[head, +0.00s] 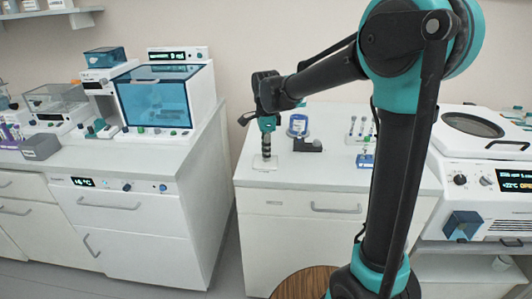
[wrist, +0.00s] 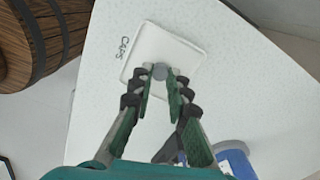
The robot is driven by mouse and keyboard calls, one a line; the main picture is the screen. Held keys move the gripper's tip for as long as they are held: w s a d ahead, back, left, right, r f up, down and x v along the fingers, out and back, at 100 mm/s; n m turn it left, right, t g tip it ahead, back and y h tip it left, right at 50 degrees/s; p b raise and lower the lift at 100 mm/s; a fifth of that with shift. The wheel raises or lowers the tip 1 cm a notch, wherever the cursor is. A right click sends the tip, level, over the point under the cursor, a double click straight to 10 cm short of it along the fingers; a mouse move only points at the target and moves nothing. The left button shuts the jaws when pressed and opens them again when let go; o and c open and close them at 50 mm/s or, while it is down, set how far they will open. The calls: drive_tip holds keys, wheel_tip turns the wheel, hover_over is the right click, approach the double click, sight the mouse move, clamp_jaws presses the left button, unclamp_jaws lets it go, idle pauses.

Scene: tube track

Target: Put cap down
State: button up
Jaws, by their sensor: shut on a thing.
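The cap (wrist: 160,72) is small, round and grey. It shows in the wrist view between the tips of my gripper (wrist: 161,80), which is shut on it. It lies over a square white tray (wrist: 178,45) marked "CAPS". In the head view my gripper (head: 266,157) points down at this tray (head: 263,171) on the left part of the middle counter. The cap is too small or hidden to make out there. I cannot tell whether the cap touches the tray.
Right of the tray are a blue and white item (head: 298,125) and a dark block (head: 311,146). A small blue rack (head: 366,160) stands farther right, with my arm partly in front. A wooden barrel (wrist: 45,35) shows in the wrist view. The counter's front strip is clear.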

drive_tip(key=shift+f, duration=0.1)
drive_tip(key=o, duration=0.8)
drive_tip(key=shift+o, duration=0.2)
wheel_tip(320, 180, up, 12)
drive_tip(key=shift+s, duration=0.1)
